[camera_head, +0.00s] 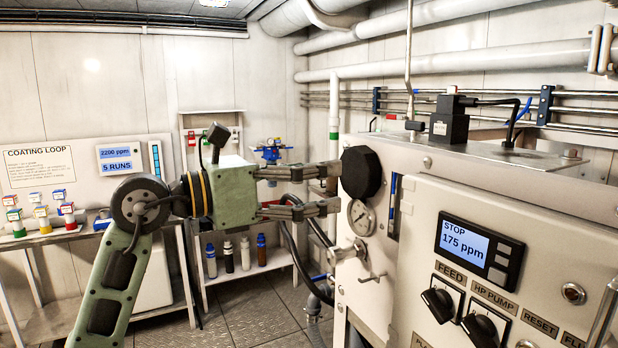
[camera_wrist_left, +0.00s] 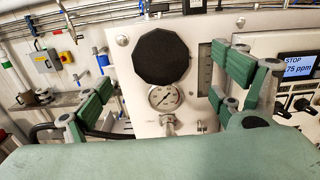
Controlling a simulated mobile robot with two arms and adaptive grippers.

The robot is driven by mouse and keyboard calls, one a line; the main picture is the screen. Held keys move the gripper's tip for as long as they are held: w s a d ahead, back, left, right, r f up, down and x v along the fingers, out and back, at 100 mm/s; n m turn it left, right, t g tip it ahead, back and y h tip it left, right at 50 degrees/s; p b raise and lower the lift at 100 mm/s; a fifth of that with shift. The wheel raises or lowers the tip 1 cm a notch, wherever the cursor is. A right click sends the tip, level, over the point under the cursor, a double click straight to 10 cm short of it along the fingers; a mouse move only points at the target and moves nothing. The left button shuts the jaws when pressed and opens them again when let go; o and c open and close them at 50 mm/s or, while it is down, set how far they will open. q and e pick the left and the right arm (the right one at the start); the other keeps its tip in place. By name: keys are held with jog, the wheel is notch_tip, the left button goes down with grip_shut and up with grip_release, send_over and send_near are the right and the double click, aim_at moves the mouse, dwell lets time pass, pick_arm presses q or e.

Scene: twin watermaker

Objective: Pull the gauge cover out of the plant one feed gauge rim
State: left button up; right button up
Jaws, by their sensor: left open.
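The gauge cover (camera_head: 361,173) is a black, faceted round cap on the upper left of the white plant panel's front. It also shows in the left wrist view (camera_wrist_left: 161,56), where it hides whatever lies behind it. A small white-faced gauge (camera_head: 361,217) is uncovered just below it and shows in the wrist view too (camera_wrist_left: 165,98). My left gripper (camera_head: 334,189) is open and empty, with its fingers pointing at the panel just left of the cover in the head view. In the wrist view the cover is between the two spread fingers, towards the top. My right gripper is not in view.
A metal valve fitting (camera_head: 347,252) sticks out below the gauge. The panel's display (camera_head: 479,252) reads STOP 175 ppm, with black knobs (camera_head: 441,300) beneath. A bench with sample bottles (camera_head: 40,215) stands at the left. The floor between is clear.

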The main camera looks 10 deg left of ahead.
aim_at(351, 172)
pick_arm(q)
jog(key=p+x, duration=0.2)
jog(key=x, duration=0.4)
jog(key=shift+w+d, duration=0.25)
jog(key=shift+w, duration=0.05)
jog(key=shift+w+d+f+p, duration=0.1)
jog(key=shift+w+d+p, duration=0.15)
jog(key=shift+d+p, duration=0.15)
jog(key=c, duration=1.3)
jog(key=shift+s+a, duration=0.15)
jog(key=shift+a, duration=0.1)
jog(key=shift+c, duration=0.2)
jog(key=shift+b+v, duration=0.7)
jog(key=shift+v, duration=1.1)
